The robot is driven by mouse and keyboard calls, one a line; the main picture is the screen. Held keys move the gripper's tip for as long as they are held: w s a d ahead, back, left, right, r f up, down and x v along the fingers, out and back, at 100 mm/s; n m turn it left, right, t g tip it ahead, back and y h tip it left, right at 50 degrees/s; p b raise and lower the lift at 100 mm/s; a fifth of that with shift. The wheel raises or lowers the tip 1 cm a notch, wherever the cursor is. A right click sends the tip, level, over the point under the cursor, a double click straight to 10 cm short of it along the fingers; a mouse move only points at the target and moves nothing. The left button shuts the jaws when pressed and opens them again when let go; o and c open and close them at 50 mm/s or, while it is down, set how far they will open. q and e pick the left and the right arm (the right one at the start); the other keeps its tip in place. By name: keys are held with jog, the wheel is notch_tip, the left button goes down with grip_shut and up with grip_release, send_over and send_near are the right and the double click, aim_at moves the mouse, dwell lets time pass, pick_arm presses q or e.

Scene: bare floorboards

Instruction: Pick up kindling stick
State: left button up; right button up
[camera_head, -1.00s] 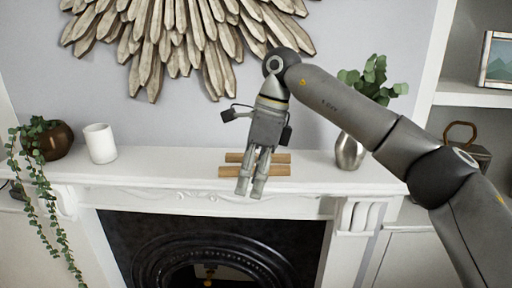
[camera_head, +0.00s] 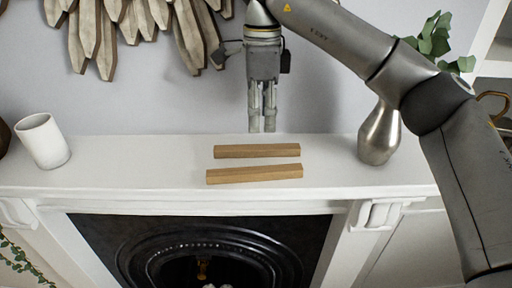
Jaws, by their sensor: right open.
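Two light brown kindling sticks lie side by side on the white mantel: the rear stick (camera_head: 257,151) and the slightly longer front stick (camera_head: 254,173). They are apart, with a narrow strip of mantel between them. My right gripper (camera_head: 262,130) points down in front of the grey wall, above and behind the sticks in the picture. It is open and empty, its fingers a small distance apart, and touches neither stick. Both sticks show in full. My left gripper is not in view.
A white cup (camera_head: 43,141) stands at the left of the mantel (camera_head: 140,165). A silver vase (camera_head: 380,134) with green leaves stands at the right, close to my right arm. A wooden wall decoration (camera_head: 115,30) hangs above. The fireplace (camera_head: 200,245) opens below.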

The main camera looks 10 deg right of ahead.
aim_at(257, 147)
jog(key=shift+w+f, duration=0.1)
jog(key=shift+f, duration=0.6)
jog(key=shift+w+f, duration=0.1)
jog(key=shift+f, duration=0.25)
jog(key=shift+a+f+p, duration=0.25)
jog(key=shift+f+p, duration=0.8)
notch_tip(257, 147, down, 2)
jog(key=shift+a+f+p, duration=0.15)
jog(key=shift+f+p, duration=0.05)
jog(key=shift+p, duration=0.3)
jog(key=shift+f, duration=0.5)
jog(key=c, duration=1)
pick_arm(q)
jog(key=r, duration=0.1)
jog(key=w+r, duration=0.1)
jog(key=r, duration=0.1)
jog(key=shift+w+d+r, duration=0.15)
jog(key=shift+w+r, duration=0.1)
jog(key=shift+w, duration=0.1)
pick_arm(e)
grip_shut()
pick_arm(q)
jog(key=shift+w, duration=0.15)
